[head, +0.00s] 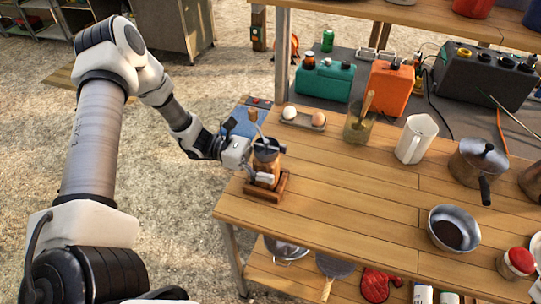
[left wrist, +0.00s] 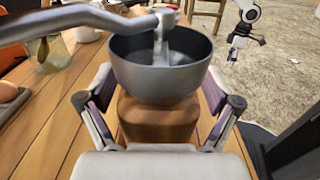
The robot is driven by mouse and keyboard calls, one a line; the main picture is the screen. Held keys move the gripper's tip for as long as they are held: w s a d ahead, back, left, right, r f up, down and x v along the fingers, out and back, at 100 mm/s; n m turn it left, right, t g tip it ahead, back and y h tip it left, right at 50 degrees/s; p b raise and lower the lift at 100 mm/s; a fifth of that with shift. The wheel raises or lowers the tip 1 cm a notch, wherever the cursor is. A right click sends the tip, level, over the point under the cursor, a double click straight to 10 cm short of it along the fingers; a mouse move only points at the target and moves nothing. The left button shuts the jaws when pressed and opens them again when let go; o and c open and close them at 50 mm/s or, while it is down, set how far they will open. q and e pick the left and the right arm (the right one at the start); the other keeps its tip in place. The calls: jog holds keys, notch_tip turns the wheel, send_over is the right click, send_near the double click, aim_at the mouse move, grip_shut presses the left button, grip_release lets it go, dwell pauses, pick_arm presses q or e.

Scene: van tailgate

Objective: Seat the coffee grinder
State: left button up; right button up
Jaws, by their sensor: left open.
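The coffee grinder (head: 265,163) has a brown wooden body, a dark metal bowl on top and a crank handle. It stands at the table's left end, at a square wooden base (head: 283,188); I cannot tell whether it sits fully inside the base. My left gripper (head: 257,164) is open at the grinder. In the left wrist view its fingers (left wrist: 160,115) stand on either side of the grinder's body (left wrist: 158,122), below the bowl (left wrist: 165,80). My right gripper (left wrist: 240,45) seems to show small in the left wrist view, away from the grinder, its jaws unclear.
On the wooden table (head: 340,210) stand an egg tray (head: 303,122), a glass jar (head: 358,128), a white pitcher (head: 416,138), a lidded pot (head: 478,163), a metal bowl (head: 453,225) and a red-lidded jar (head: 516,263). The tabletop right of the grinder is clear.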

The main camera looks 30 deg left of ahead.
pick_arm(q)
jog(key=v, duration=1.2)
jog(key=shift+w, duration=0.1)
